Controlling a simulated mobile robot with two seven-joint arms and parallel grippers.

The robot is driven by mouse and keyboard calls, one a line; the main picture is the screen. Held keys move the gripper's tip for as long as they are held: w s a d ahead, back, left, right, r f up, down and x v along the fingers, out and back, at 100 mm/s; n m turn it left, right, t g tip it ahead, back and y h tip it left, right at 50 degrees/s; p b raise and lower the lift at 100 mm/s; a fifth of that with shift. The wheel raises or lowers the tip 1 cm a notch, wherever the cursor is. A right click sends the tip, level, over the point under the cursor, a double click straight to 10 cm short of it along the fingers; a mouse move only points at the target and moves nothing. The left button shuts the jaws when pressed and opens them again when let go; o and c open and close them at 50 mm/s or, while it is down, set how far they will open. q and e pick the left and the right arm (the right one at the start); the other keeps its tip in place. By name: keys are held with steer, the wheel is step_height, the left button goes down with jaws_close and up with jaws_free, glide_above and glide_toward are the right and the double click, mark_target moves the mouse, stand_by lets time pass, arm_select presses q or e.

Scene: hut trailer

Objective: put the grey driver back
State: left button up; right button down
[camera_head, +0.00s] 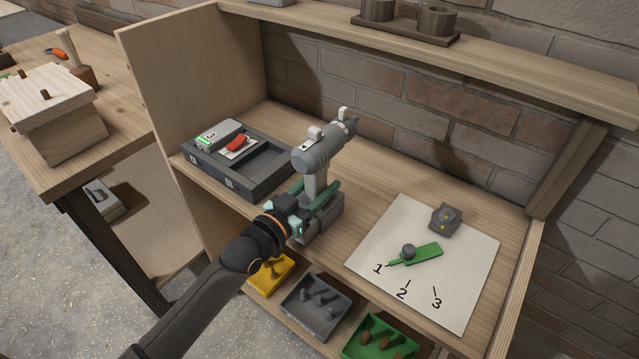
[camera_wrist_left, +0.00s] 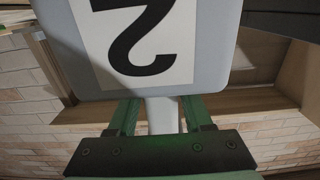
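The grey driver (camera_head: 318,153) is upright near the front edge of the shelf, its nose pointing to the back right. Its dark grey base (camera_head: 324,211) is at or just above the board; I cannot tell which. My left gripper (camera_head: 315,195) has its green fingers on both sides of the driver's handle, close against it. In the left wrist view the handle (camera_wrist_left: 162,116) runs between the fingers (camera_wrist_left: 162,113), and a grey block with an upside-down "2" (camera_wrist_left: 215,60) fills the top. My right gripper is not in view.
A white numbered sheet (camera_head: 465,262) lies right, carrying a green tool (camera_head: 422,254) and a grey block (camera_head: 445,218). Bins (camera_head: 317,304) sit below; a shelf (camera_head: 520,62) runs above.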

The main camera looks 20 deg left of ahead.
arm_select(q)
steer(key=o, duration=0.3)
steer(key=shift+r, duration=0.1)
steer(key=shift+s+r, duration=0.1)
steer(key=v, duration=1.2)
steer(key=s+d+f+n+g+y, duration=0.1)
steer(key=s+f+g+y, duration=0.1)
steer(key=s+f+g, duration=0.2)
steer(key=s+d+f+n+g+y, duration=0.1)
steer(key=s+f, duration=0.9)
steer(key=f, duration=1.1)
steer(key=d+g+y, duration=0.1)
steer(key=g, duration=0.1)
steer(key=shift+s+f+g, duration=0.2)
steer(key=shift+g, duration=0.2)
